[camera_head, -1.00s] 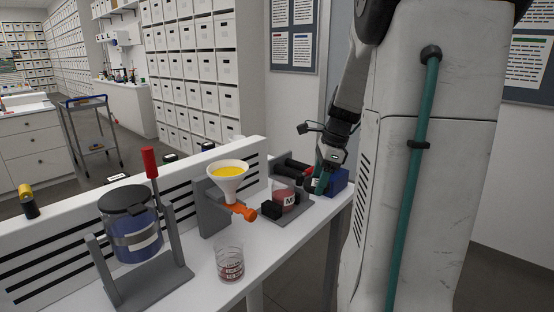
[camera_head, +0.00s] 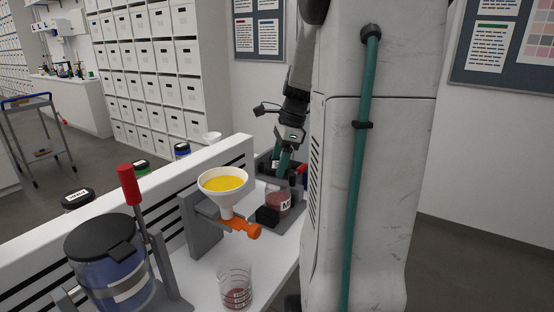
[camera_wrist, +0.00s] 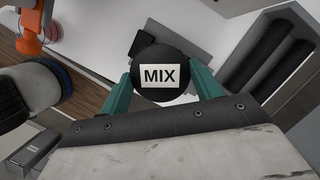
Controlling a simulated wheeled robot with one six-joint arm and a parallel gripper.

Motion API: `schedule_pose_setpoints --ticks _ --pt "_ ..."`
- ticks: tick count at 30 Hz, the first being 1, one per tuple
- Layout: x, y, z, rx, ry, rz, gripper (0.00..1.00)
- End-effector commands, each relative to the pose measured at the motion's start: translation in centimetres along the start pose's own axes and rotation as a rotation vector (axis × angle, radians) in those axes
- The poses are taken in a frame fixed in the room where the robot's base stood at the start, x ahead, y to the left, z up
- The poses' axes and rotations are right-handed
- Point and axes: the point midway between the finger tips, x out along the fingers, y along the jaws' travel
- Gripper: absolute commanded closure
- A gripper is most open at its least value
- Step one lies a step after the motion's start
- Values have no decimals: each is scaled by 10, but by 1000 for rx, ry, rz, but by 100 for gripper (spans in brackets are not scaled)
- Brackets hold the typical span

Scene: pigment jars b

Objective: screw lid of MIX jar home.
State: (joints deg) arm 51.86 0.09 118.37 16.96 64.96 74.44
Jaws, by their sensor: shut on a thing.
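The round black lid (camera_wrist: 167,68) carries a white MIX label, seen from above in the wrist view. My gripper (camera_wrist: 165,78) is shut on it, one teal finger on each side. The MIX jar (camera_head: 278,201), clear with reddish contents and a partly hidden label, stands in a grey holder in the head view. There my gripper (camera_head: 286,161) is above and slightly behind the jar's visible part. The lid hides what lies beneath it in the wrist view. I cannot tell whether it touches the jar or how it sits.
A funnel of yellow powder (camera_head: 226,187) with an orange valve (camera_head: 241,228) stands left of the jar. A beaker (camera_head: 235,287) and a large blue jar (camera_head: 108,265) are nearer. A black block (camera_head: 267,216) sits beside the MIX jar. A slotted panel (camera_head: 165,205) runs behind.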

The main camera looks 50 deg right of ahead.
Motion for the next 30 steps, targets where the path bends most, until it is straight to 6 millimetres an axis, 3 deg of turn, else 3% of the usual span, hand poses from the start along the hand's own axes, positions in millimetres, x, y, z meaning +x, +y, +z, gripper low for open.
schedule_pose_setpoints --ticks 8,21,30 --pt "4 0 -2 -2 0 1 63" --pt "29 0 -11 1 0 0 63" --pt "30 0 -11 1 0 0 63"
